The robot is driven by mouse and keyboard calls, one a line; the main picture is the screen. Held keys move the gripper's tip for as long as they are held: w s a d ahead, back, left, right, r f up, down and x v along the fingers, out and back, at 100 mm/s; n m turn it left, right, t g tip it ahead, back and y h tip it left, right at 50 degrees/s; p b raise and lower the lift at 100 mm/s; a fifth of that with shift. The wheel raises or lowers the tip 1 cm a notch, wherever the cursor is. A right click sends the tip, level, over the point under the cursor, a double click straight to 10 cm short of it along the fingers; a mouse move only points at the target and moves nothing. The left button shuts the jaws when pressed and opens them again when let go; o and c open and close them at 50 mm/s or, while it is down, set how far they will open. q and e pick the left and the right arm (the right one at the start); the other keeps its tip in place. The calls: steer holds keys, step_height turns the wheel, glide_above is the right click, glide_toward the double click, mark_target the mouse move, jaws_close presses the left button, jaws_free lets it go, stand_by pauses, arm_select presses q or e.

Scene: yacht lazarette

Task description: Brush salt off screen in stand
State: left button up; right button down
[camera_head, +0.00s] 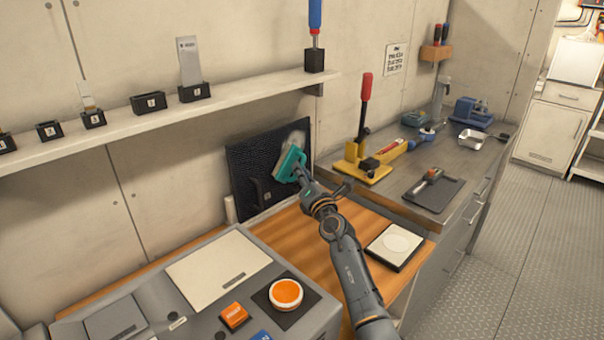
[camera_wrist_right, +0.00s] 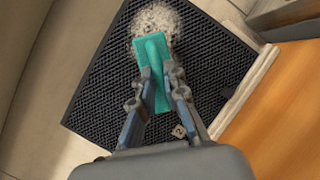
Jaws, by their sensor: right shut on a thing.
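The dark mesh screen (camera_head: 248,172) stands upright against the wall at the back of the wooden counter; it fills much of the right wrist view (camera_wrist_right: 95,90). A pale salt patch (camera_head: 297,138) lies on its upper right part in the head view and at its top in the right wrist view (camera_wrist_right: 158,20). My right gripper (camera_head: 302,174) is shut on a teal brush (camera_head: 287,166), seen between the fingers in the right wrist view (camera_wrist_right: 152,55). The brush head is at the lower edge of the salt patch; I cannot tell if it touches. My left gripper is not in view.
A shelf (camera_head: 130,125) with black holders runs above the screen. A yellow press with a red handle (camera_head: 366,100) stands right of it. A white pad in a black tray (camera_head: 398,245) lies on the wooden counter (camera_head: 300,235). A grey console (camera_head: 180,300) fills the front left.

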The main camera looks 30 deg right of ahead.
steer(key=shift+w+d+b, duration=1.8)
steer(key=shift+d+b, duration=1.4)
steer(key=shift+d, duration=1.8)
steer(key=shift+s+a+r+p, duration=0.35)
steer(key=shift+a+p, duration=0.85)
steer(key=shift+p, duration=0.3)
steer(key=shift+s+a+r+p, duration=0.4)
steer(key=shift+a+p, duration=0.85)
steer(key=shift+p, duration=0.3)
steer(key=shift+s+a+r+p, duration=0.35)
steer(key=shift+a+p, duration=0.85)
steer(key=shift+p, duration=0.3)
